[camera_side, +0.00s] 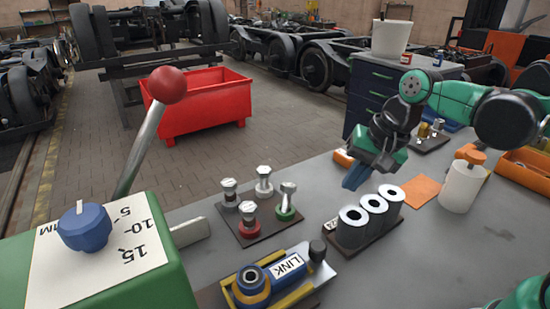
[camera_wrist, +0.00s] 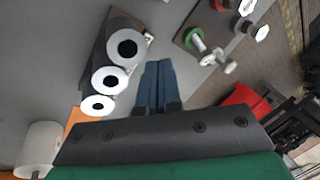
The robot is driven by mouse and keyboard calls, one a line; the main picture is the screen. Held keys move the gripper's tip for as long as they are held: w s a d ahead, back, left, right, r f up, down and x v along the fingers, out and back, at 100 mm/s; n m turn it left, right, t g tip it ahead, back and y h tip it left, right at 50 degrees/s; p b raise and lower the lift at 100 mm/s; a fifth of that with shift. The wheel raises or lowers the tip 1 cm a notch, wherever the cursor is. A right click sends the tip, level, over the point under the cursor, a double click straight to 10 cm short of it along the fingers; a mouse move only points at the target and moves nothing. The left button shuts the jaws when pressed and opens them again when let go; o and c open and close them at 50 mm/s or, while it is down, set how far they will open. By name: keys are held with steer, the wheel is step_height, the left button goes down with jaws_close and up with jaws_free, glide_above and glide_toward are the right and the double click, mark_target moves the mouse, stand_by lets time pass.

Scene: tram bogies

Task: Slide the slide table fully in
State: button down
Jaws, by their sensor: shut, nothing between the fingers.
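A low unit with yellow rails, a blue block and a white LINK label (camera_side: 289,267) lies at the front of the grey bench; it looks like the slide table. A blue ring piece (camera_side: 251,286) sits at its left and a black knob (camera_side: 317,250) at its right end. I cannot tell how far out it stands. My gripper (camera_side: 352,180) is above the bench, behind and to the right of this unit and clear of it. Its blue fingers are shut together and empty, as the wrist view (camera_wrist: 158,65) also shows. The unit is not visible in the wrist view.
Three grey cylinders (camera_side: 371,218) on a dark base stand just in front of my gripper. A rack of several bolts (camera_side: 258,213) stands to the left. A white pot (camera_side: 462,188) and an orange sheet (camera_side: 422,190) are to the right. A green box with a red-knobbed lever (camera_side: 168,86) fills the left.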

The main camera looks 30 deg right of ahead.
steer(key=w+m+g+y, duration=0.1)
steer(key=w+m+g, duration=0.1)
steer(key=m, duration=0.3)
steer(key=m+g+y, duration=0.2)
steer(key=m, duration=0.2)
glide_toward(289, 252)
steer(key=f, duration=0.2)
steer(key=d+f, duration=0.1)
steer(key=f, duration=0.2)
steer(key=shift+s+d+f, duration=0.15)
steer(key=shift+d, duration=0.05)
steer(key=a, duration=0.3)
steer(key=shift+a+f, duration=0.1)
steer(key=shift+f, duration=0.3)
steer(key=shift+a, duration=0.55)
steer(key=a, duration=0.9)
steer(key=shift+a, duration=0.25)
